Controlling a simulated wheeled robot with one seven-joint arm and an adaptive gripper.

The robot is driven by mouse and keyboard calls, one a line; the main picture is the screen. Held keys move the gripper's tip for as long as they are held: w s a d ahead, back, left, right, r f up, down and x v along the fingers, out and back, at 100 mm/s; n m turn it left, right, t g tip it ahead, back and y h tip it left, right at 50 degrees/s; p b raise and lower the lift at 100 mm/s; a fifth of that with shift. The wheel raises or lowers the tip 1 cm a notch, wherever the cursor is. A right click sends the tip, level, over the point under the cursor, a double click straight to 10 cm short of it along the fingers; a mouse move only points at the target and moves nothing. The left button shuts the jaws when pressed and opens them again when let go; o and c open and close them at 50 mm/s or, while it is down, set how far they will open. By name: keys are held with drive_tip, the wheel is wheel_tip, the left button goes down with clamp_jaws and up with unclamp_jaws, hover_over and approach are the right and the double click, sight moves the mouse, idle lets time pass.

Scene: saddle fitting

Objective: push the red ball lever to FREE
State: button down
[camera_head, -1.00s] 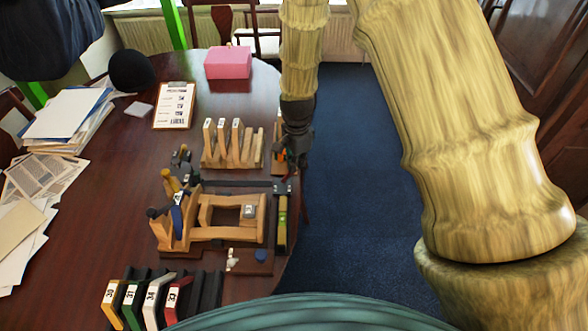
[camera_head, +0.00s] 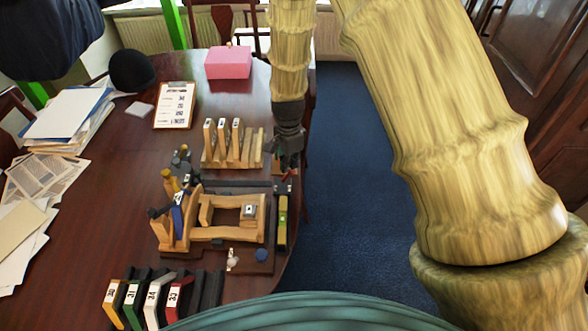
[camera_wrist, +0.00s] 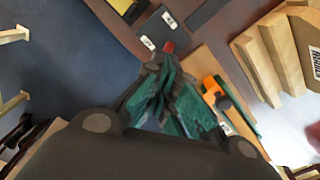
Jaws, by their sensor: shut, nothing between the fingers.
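My gripper (camera_head: 288,168) is shut and empty, pointing down over the right edge of the table. The small red ball (camera_wrist: 168,47) of the lever shows just beyond my fingertips (camera_wrist: 158,68) in the wrist view; I cannot tell if they touch. In the head view a small red spot (camera_head: 291,173) shows at my fingertips. The lever's arm is mostly hidden by my gripper. Two small white labels, one left of the ball (camera_wrist: 148,43) and one beyond it (camera_wrist: 169,20), lie on dark plates; their words are too small to read.
A wooden frame fixture (camera_head: 230,235) stands in front of my gripper, with a yellow-green strip (camera_head: 282,212) at its right. A wooden rack of upright slats (camera_head: 222,150) is to the left. An orange-handled tool (camera_wrist: 212,88) lies beside my fingers. Open blue floor (camera_head: 350,200) is right.

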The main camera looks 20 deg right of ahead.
drive_tip(key=shift+w+a+p, duration=0.15)
drive_tip(key=shift+w+a, duration=0.1)
drive_tip(key=shift+a, duration=0.55)
drive_tip(key=shift+w+a+p, duration=0.2)
drive_tip(key=shift+a, duration=0.65)
drive_tip(key=shift+w+a+p, duration=0.15)
drive_tip(key=shift+w+a, duration=0.1)
drive_tip(key=shift+a, duration=0.55)
drive_tip(key=shift+d, duration=0.2)
drive_tip(key=shift+s+d, duration=0.15)
drive_tip(key=shift+d, duration=0.2)
drive_tip(key=shift+r+p, duration=0.1)
drive_tip(key=shift+p, duration=0.25)
wheel_tip(320, 180, up, 7)
drive_tip(key=p, duration=0.5)
idle(0.5)
idle(0.3)
